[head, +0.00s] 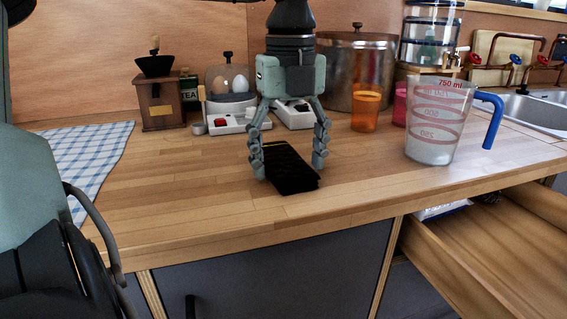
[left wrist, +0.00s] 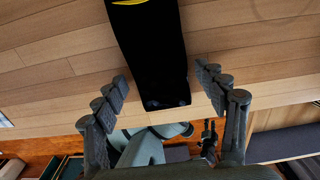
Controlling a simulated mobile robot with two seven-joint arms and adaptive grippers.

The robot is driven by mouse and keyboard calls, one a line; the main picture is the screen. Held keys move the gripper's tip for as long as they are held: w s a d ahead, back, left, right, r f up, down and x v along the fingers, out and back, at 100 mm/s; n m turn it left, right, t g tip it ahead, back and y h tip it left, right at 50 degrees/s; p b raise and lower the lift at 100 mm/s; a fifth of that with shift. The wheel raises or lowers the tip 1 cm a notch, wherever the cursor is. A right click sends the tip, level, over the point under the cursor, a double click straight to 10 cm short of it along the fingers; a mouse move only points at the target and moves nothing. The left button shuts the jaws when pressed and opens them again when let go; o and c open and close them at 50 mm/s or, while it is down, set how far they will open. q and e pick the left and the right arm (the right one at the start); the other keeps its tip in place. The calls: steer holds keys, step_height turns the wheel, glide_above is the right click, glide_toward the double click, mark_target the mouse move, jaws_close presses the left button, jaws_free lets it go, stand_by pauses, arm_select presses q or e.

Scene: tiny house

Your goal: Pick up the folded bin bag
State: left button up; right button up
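The folded bin bag (head: 292,180) is a flat black bundle lying on the wooden counter near its front edge. It also shows in the left wrist view as a long black strip (left wrist: 152,45) with a yellow mark at its top end. My left gripper (head: 289,168) points down over the bag, open. One finger is on each side of the bag, and in the left wrist view (left wrist: 160,80) gaps show between the fingers and the bag. The fingertips are close to the counter. I do not make out my right gripper.
A measuring jug (head: 432,145) with a blue handle stands to the right, with an orange cup (head: 366,112) and a metal pot (head: 352,70) behind. An egg cooker (head: 229,108) and coffee grinder (head: 160,102) stand behind left. A drawer (head: 440,255) is open at lower right.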

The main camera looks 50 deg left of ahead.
arm_select(q)
steer(key=c, duration=0.5)
steer(key=shift+c, duration=0.2)
